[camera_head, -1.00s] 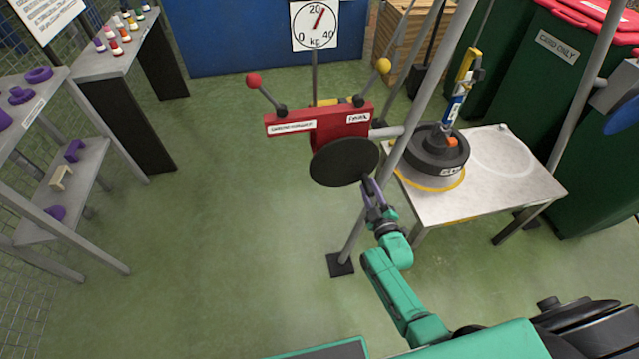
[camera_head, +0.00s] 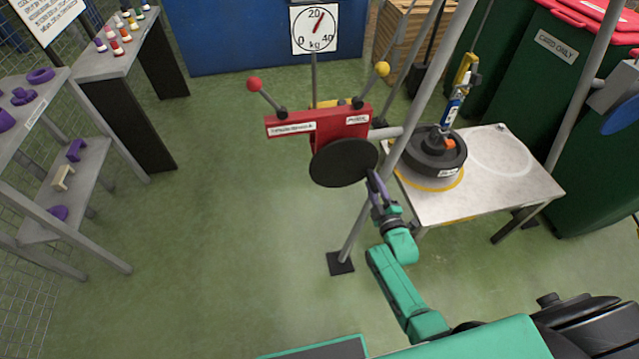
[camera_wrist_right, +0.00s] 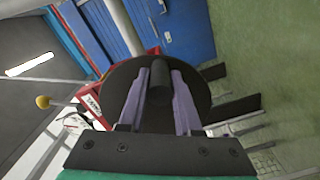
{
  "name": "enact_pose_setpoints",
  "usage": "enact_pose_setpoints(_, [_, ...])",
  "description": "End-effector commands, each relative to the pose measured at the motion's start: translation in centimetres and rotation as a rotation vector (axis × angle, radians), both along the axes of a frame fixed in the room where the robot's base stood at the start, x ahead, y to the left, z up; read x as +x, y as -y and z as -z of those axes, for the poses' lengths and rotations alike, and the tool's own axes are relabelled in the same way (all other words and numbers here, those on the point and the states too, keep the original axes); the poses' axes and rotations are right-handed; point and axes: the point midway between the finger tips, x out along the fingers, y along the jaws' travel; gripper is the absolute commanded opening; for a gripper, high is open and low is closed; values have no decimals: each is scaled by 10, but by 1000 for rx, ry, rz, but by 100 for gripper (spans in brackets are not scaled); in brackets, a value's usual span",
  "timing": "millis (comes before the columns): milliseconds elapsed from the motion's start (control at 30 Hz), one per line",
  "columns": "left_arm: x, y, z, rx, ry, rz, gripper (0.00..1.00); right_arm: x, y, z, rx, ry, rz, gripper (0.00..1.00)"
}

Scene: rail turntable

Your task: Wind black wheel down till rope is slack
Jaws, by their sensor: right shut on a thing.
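The black wheel (camera_head: 343,163) is a flat disc on the front of the red winch box (camera_head: 340,124). My right gripper (camera_head: 375,184) is at the wheel's lower right edge. In the right wrist view its purple fingers (camera_wrist_right: 160,95) are shut on the wheel's dark handle (camera_wrist_right: 160,82), one on each side. The rope is hard to make out; a yellow and blue hook piece (camera_head: 462,82) hangs at its end, tilted, above the black weight (camera_head: 434,155). The weight rests on the white table, over a yellow ring. My left gripper is out of view.
A dial (camera_head: 315,28) has its needle a little right of 20. Two levers with red (camera_head: 254,84) and yellow (camera_head: 382,68) knobs rise from the winch. A grey pole (camera_head: 405,140) stands right of the wheel, beside the white table (camera_head: 525,178).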

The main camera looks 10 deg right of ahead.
Motion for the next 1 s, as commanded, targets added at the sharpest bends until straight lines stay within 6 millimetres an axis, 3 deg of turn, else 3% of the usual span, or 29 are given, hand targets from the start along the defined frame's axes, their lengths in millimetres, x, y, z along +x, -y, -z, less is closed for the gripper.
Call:
enact_pose_setpoints(33, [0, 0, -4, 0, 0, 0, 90, 3, 2, -10, -23, 14, 2, 0])
enact_pose_setpoints(200, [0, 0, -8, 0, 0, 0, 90, 3, 5, -16, -100, 13, 2, 0])
enact_pose_setpoints(567, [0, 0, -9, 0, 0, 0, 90, 3, 6, -18, -152, 14, 0, 0])
enact_pose_setpoints(600, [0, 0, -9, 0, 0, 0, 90, 3, 6, -18, -151, 14, 0, 44])
enact_pose_setpoints(700, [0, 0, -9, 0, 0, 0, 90, 2, 6, -17, -151, 11, 0, 75])
enact_pose_setpoints(1000, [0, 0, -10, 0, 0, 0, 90, 0, 5, -14, -149, 4, -1, 75])
